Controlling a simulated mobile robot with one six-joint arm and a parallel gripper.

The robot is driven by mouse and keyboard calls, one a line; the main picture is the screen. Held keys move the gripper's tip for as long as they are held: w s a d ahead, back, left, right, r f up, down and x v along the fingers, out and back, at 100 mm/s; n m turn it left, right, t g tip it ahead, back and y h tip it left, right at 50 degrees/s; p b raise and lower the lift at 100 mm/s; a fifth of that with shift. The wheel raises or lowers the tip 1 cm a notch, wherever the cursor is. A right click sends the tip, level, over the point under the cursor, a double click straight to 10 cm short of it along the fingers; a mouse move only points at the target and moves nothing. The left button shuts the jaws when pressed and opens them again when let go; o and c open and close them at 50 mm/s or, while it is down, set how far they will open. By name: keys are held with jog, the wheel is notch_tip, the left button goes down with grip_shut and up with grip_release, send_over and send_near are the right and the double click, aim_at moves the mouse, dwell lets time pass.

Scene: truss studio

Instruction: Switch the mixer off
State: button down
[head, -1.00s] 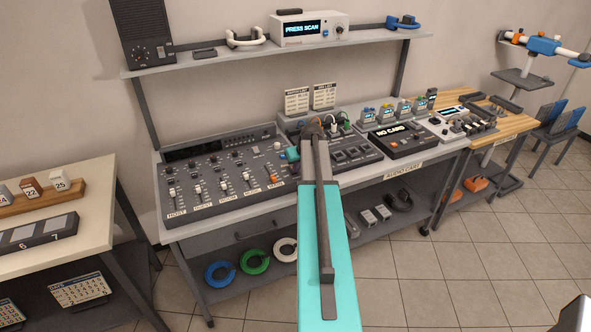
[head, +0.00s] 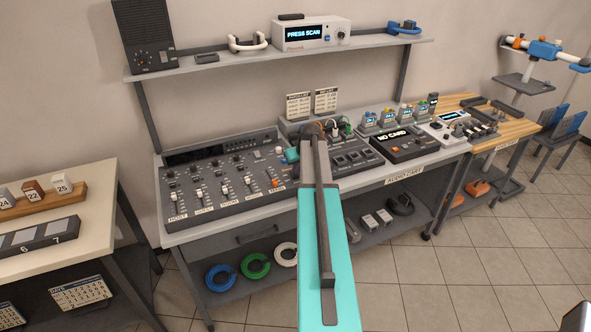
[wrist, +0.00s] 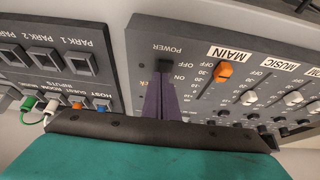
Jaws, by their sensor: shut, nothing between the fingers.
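The mixer (head: 222,205) is the dark console at the left of the audio cart, with a row of faders, one with an orange cap (head: 276,183). In the wrist view its face (wrist: 205,100) fills the right side. A small dark power switch (wrist: 164,64) sits under the word POWER, with OFF and ON printed beside it. My gripper (wrist: 161,84) is shut and empty, its purple fingers over the panel just below the switch in the picture. I cannot tell whether the tips touch the switch. In the head view my arm hides the fingertips; part of the teal gripper body shows.
Beside the mixer is an input panel (wrist: 45,60) with square buttons and plugged cables. Further right on the cart is a NO CARD box (head: 402,143). A shelf (head: 230,58) with a PRESS SCAN device (head: 312,34) runs above. A pale table (head: 95,200) stands left.

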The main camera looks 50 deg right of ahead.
aim_at(296, 176)
jog(key=shift+r, duration=0.15)
jog(key=shift+r+p, duration=0.35)
jog(key=shift+r, duration=0.3)
notch_tip(296, 176, up, 3)
jog(key=shift+a+p, duration=0.1)
jog(key=shift+p, duration=0.45)
jog(key=s+a+r+b, duration=0.2)
jog(key=s+r+b, duration=0.1)
jog(key=s+r, duration=0.3)
jog(key=shift+s+a+r+b, duration=0.25)
jog(key=shift+s+b, duration=0.05)
jog(key=shift+b, duration=0.1)
